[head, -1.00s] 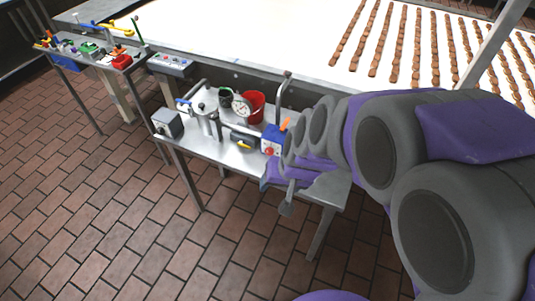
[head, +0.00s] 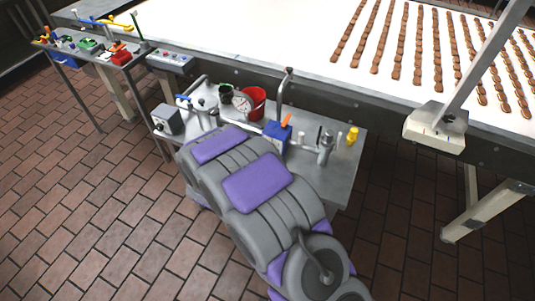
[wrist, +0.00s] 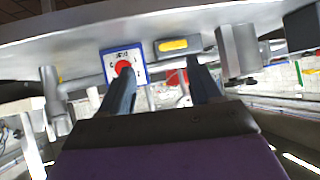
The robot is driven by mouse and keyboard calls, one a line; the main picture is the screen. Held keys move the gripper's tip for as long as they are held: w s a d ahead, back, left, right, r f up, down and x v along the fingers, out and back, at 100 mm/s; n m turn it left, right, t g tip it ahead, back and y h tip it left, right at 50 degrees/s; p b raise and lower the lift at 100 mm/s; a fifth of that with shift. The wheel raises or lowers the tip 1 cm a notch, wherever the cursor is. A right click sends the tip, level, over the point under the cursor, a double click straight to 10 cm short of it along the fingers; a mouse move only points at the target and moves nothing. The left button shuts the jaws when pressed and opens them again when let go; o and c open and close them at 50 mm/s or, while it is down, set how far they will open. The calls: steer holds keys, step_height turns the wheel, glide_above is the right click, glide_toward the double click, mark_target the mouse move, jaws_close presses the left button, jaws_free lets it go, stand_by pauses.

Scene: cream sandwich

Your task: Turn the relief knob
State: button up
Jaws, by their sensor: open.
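No readable label marks the relief knob, so I cannot tell which part it is. A red round knob (wrist: 123,68) sits on a white plate with a blue border in the wrist view. Beside it is a grey box with a yellow handle (wrist: 173,45). My gripper (wrist: 164,80) is open, its two dark fingers apart. The left fingertip overlaps the lower part of the red knob in the picture; I cannot tell whether they touch. In the head view my arm hides the gripper and the front of the blue box (head: 276,136).
A metal bench (head: 340,168) carries a gauge (head: 240,103), a red bucket (head: 256,101), a grey box (head: 168,119), a metal valve (head: 325,147) and a yellow piece (head: 352,135). A conveyor (head: 290,45) runs behind. The brick floor (head: 90,220) at left is open.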

steer(key=s+d+f+n+t+h, duration=0.2)
steer(key=s+d+f+t+h, duration=0.2)
steer(key=s+f+t+h, duration=0.15)
steer(key=shift+t, duration=0.35)
steer(key=b+x, duration=0.4)
steer(key=x, duration=1.3)
steer(key=shift+w+a, duration=0.1)
steer(key=shift+a, duration=0.1)
steer(key=c, duration=1)
steer(key=shift+c, duration=0.2)
